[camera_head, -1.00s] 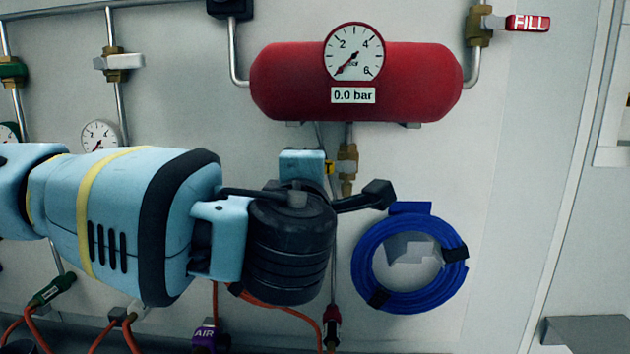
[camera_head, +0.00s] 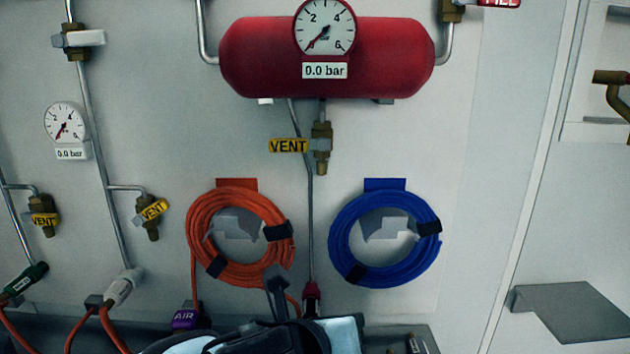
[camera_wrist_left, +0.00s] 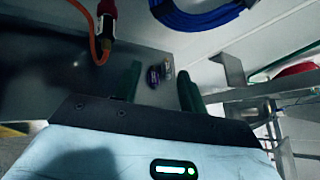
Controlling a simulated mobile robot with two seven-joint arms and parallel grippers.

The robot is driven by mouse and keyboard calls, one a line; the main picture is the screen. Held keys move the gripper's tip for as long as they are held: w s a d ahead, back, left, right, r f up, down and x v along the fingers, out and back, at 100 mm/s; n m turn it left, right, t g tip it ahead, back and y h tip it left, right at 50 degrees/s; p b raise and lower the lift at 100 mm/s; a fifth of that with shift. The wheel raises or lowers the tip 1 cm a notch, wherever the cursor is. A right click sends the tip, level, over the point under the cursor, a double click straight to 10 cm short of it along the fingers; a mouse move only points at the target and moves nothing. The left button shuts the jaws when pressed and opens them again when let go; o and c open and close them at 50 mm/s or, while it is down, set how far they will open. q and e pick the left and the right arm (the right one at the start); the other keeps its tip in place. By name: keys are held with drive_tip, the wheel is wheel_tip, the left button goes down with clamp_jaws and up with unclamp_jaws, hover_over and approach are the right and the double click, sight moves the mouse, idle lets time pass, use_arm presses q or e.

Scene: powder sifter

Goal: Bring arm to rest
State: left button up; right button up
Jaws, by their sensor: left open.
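My left arm comes in along the bottom edge of the head view, low in front of the wall. My left gripper (camera_head: 278,290) is only partly visible there, below the orange hose coil. In the left wrist view the gripper (camera_wrist_left: 160,88) shows two dark green fingers spread apart with nothing between them. My right gripper is in neither view.
A red tank (camera_head: 330,75) with its gauge at zero hangs on the wall, a VENT valve (camera_head: 321,150) under it. An orange hose coil (camera_head: 205,240) and a blue hose coil (camera_head: 345,240) hang below. A grey shelf (camera_head: 575,315) juts out at right.

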use_arm(q)
drive_tip(key=s+a+f+n+g, duration=0.1)
drive_tip(key=s+a+f+n, duration=0.25)
drive_tip(key=f+n, duration=0.3)
drive_tip(key=s+a+f+n+g+y, duration=0.1)
drive_tip(key=s+a+f+n+g, duration=0.1)
drive_tip(key=a+f+n, duration=0.35)
drive_tip(key=s+a+f+n+g, duration=0.1)
drive_tip(key=s+a+f+n, duration=0.15)
drive_tip(key=f+n, duration=0.45)
drive_tip(key=s+a+f+n+g+y, duration=0.2)
drive_tip(key=s+a+f+n, duration=0.45)
drive_tip(key=s+n, duration=0.2)
drive_tip(key=s+a+f+n+g+y, duration=0.2)
drive_tip(key=s+a+f+n, duration=0.3)
drive_tip(key=s+a+n, duration=0.4)
drive_tip(key=w+d+f+m+t, duration=0.1)
drive_tip(key=w+f+t, duration=0.1)
drive_tip(key=f, duration=0.3)
drive_tip(key=w+d+f+m+t+h, duration=0.1)
drive_tip(key=w+d+f+t, duration=0.1)
drive_tip(key=f+t, duration=0.3)
drive_tip(key=shift+w+f, duration=0.2)
drive_tip(key=shift+w, duration=0.25)
drive_tip(key=shift+d, duration=0.1)
